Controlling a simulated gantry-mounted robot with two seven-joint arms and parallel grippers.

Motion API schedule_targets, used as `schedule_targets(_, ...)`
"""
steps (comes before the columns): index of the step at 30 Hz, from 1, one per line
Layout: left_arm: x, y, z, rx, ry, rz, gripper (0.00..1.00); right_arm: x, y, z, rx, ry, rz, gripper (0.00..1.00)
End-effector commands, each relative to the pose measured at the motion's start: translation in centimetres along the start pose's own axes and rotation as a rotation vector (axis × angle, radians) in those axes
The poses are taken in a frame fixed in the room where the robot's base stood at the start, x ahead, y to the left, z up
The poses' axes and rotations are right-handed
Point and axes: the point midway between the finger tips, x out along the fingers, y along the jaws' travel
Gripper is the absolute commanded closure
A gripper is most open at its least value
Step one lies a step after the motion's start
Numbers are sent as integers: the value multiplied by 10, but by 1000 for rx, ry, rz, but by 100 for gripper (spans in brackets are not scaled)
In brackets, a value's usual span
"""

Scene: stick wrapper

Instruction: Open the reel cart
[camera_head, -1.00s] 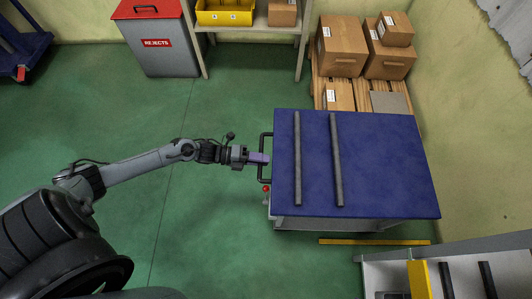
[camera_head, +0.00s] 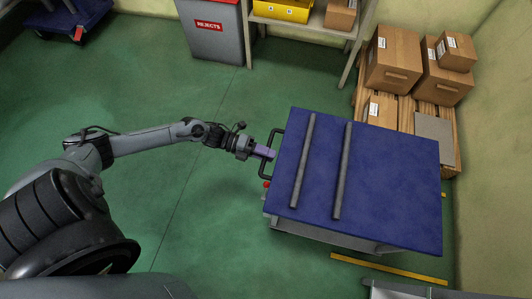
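The reel cart (camera_head: 395,190) has a flat blue top with two dark grey bars lying across it, a left bar (camera_head: 303,160) and a right bar (camera_head: 343,170). A black handle (camera_head: 266,158) stands out from its left side, with a small red knob (camera_head: 267,184) below it. My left gripper (camera_head: 268,153) comes in from the left and its purple fingers are at the handle's upright bar. The fingers are too small to tell whether they are closed on it. My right gripper is out of view. The inside of the cart is hidden beneath the top.
A grey rejects bin (camera_head: 215,40) and a shelf with a yellow crate (camera_head: 283,9) stand at the back. Cardboard boxes (camera_head: 393,62) sit on a pallet behind the cart. A yellow floor line (camera_head: 388,268) runs in front. The green floor left of the cart is clear.

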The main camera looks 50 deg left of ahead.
Motion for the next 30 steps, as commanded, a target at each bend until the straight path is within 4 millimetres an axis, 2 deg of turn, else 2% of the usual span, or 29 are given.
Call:
schedule_targets(9, 0, -1, -1, 0, 3, -3, 61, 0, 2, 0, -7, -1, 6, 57)
schedule_targets(14, -8, -2, -1, -1, 2, -1, 61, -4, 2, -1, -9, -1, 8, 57)
schedule_targets(30, -90, -2, 1, 0, 2, 0, 61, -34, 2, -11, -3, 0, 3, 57)
